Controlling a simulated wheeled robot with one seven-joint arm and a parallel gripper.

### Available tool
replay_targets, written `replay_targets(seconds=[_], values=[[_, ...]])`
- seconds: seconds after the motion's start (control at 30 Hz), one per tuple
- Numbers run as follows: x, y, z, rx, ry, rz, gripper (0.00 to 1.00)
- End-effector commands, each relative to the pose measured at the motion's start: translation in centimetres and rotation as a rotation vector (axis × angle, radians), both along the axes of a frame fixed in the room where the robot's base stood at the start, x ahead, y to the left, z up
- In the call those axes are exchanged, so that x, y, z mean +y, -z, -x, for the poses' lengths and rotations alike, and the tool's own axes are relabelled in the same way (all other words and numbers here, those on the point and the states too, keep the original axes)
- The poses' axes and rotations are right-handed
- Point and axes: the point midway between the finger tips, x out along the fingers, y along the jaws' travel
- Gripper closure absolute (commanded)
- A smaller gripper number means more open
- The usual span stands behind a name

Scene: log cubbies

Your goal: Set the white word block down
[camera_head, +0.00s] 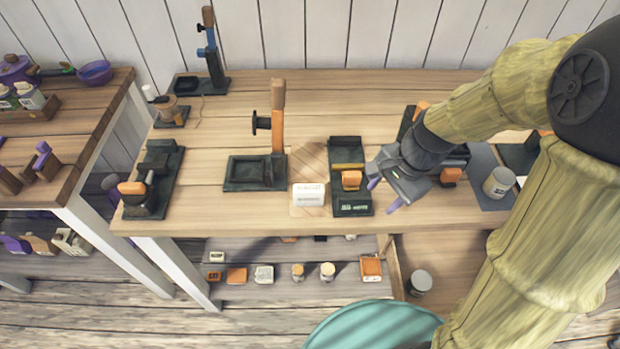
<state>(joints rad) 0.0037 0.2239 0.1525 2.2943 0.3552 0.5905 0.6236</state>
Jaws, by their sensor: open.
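The white word block (309,195) rests near the front edge of the wooden table (225,150). It sits on a pale wooden piece, and its lettering is too small to read. My gripper (382,194) is to the right of the block, past a dark stand with an orange part (351,180). Its fingers are apart with nothing seen between them, and it does not touch the block.
A dark base with a tall orange-handled post (278,120) stands left of the block. Another dark device (152,180) is at the table's left end. A shelf below holds several small items. Bare tabletop shows at the front left.

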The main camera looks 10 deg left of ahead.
Motion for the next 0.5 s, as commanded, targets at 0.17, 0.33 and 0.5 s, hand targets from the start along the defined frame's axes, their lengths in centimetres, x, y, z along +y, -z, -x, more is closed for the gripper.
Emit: replay_targets(seconds=[0.17,0.33,0.5], values=[[5.7,-5.6,-2.2,0.208,0.323,-0.157,0.51],[8.6,-7.4,-3.0,0.336,0.483,-0.231,0.51],[9.0,-7.3,-3.1,0.355,0.508,-0.241,0.51]])
